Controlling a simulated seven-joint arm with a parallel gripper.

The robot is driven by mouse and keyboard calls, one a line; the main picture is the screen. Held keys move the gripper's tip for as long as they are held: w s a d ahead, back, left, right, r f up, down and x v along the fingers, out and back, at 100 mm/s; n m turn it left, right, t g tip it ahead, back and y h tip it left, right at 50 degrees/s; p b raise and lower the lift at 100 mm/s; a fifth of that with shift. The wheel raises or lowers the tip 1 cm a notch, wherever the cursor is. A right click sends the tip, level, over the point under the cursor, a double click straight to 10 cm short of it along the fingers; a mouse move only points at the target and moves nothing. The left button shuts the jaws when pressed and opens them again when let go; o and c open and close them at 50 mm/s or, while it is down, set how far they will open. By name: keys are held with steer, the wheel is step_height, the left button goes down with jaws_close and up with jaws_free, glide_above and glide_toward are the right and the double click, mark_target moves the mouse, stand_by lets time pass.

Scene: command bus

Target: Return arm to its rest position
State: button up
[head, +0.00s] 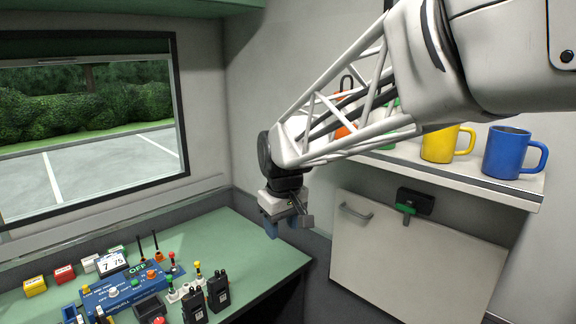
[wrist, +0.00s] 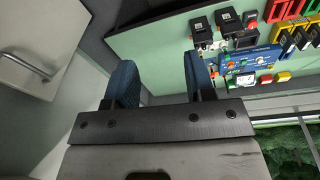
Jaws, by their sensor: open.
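My gripper (head: 286,225) hangs in the middle of the head view, above and just right of the green desk's right edge. Its jaws are open and hold nothing. My white lattice arm reaches in from the upper right of the head view, in front of the shelf.
The green desk (head: 235,240) carries a blue control box (head: 135,288), black radios (head: 218,292) and small coloured blocks. A shelf (head: 480,181) holds a yellow mug (head: 440,146) and a blue mug (head: 508,153). Below it is a white cabinet door (head: 400,260). A window (head: 90,125) is left.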

steer(key=s+d+f+m, duration=0.2)
steer(key=s+d+m, duration=0.1)
steer(key=s+d, duration=0.7)
steer(key=s+d+f+m+t, duration=0.1)
steer(key=s+d+m, duration=0.3)
steer(key=s+d, duration=0.5)
steer(key=shift+s+d+f, duration=0.4)
steer(key=shift+s+f, duration=0.35)
steer(key=shift+s, duration=2.85)
steer(key=shift+h, duration=0.3)
